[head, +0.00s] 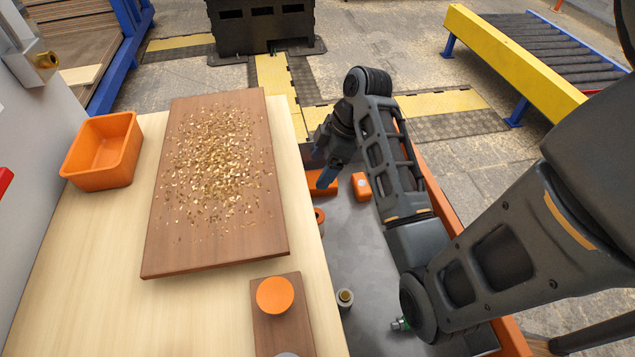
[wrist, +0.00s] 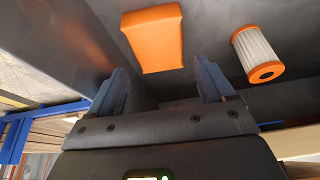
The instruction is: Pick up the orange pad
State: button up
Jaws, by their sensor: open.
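The orange pad (wrist: 155,38) is a plain rectangular block lying on the grey surface, ahead of my fingers in the wrist view. In the head view an orange block (head: 330,184), which appears to be the same pad, is partly hidden by my gripper (head: 326,176). My gripper (wrist: 163,80) is open, with its two blue fingers apart and nothing between them. The pad lies beyond the fingertips, and I see no contact. How high the fingers are above the surface is hard to tell.
A white pleated filter with orange ends (wrist: 258,53) lies right of the pad. Left is a table with a chip-covered board (head: 180,240), an orange bin (head: 103,150) and an orange disc (head: 275,295).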

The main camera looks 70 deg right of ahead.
aim_at(314, 179)
jog(key=x, duration=0.4)
jog(key=shift+f, duration=0.4)
jog(key=shift+c, duration=0.3)
jog(key=c, duration=0.7)
jog(key=shift+a+r, duration=0.2)
jog(key=shift+r, duration=0.2)
notch_tip(314, 179, up, 6)
jog(key=shift+r, duration=0.25)
jog(key=s+a, duration=0.3)
jog(key=a, duration=0.2)
jog(key=s+a+b, duration=0.1)
jog(key=s+a, duration=0.2)
jog(key=a, duration=0.3)
jog(key=s+a, duration=0.4)
jog(key=a, duration=0.2)
jog(key=shift+f, duration=0.15)
